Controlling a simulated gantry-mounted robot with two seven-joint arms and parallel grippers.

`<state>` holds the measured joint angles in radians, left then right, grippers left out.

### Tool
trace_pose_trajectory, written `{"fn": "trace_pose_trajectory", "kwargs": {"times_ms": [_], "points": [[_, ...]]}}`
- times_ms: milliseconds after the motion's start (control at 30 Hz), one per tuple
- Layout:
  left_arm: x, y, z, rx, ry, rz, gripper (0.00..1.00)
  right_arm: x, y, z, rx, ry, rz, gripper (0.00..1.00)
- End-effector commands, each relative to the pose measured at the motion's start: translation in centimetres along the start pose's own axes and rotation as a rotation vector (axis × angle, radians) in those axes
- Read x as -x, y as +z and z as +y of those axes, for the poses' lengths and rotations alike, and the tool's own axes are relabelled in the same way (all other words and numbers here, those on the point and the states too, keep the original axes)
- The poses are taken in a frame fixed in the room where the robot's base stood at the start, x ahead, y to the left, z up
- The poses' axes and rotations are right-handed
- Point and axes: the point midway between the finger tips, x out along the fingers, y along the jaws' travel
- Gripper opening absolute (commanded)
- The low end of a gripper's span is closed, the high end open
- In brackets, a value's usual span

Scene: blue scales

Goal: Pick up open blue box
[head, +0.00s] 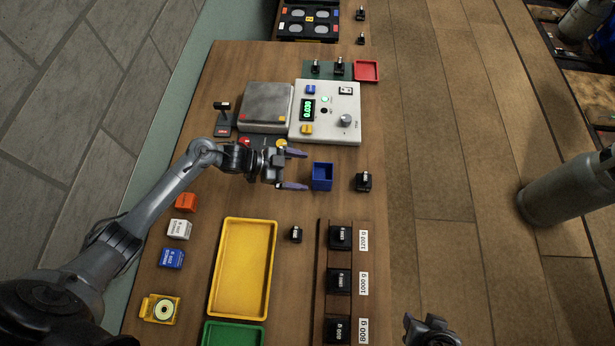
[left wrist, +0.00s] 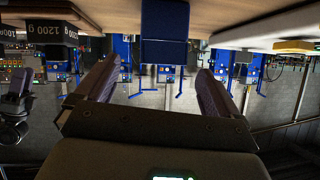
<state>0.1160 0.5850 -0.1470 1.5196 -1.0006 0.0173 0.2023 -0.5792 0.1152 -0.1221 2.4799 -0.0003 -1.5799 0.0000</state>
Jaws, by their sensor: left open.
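The open blue box (head: 322,176) stands on the wooden table, to the right of the yellow tray's top end and below the scale. My left gripper (head: 294,170) is open, with its fingers pointing right toward the box. The box is just beyond the fingertips, apart from them as far as I can tell. In the left wrist view the blue box (left wrist: 164,45) shows at the top, between and beyond the two open fingers (left wrist: 155,90). My right gripper (head: 430,330) shows only in part at the bottom edge; its fingers are not clear.
The scale (head: 335,133) stands above the box. A black weight (head: 363,182) is to its right and another (head: 296,234) below. A yellow tray (head: 217,290) and a rack of labelled weights (head: 339,260) lie lower down. Bare table surrounds the box.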

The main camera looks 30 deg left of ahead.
Motion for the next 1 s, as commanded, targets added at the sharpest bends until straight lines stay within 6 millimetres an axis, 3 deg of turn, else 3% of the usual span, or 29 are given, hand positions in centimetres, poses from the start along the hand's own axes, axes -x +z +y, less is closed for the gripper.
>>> {"fn": "trace_pose_trajectory", "kwargs": {"times_ms": [100,333,700,1000], "points": [[0.8,1.1,-0.9,0.024,0.050,0.051,0.96,-1.6,0.6,0.3,0.005,0.010,-0.003,0.43],[2.1,1.1,-1.9,0.074,0.114,0.130,0.96,-2.6,1.0,0.3,0.008,0.010,-0.004,0.43],[-2.0,0.3,-1.5,0.081,0.122,0.140,0.96,-2.3,0.9,0.1,0.002,0.004,-0.002,0.43],[-3.7,-0.2,-1.1,0.081,0.122,0.140,0.96,-1.9,0.7,0.0,-0.002,0.001,-0.002,0.43]]}}
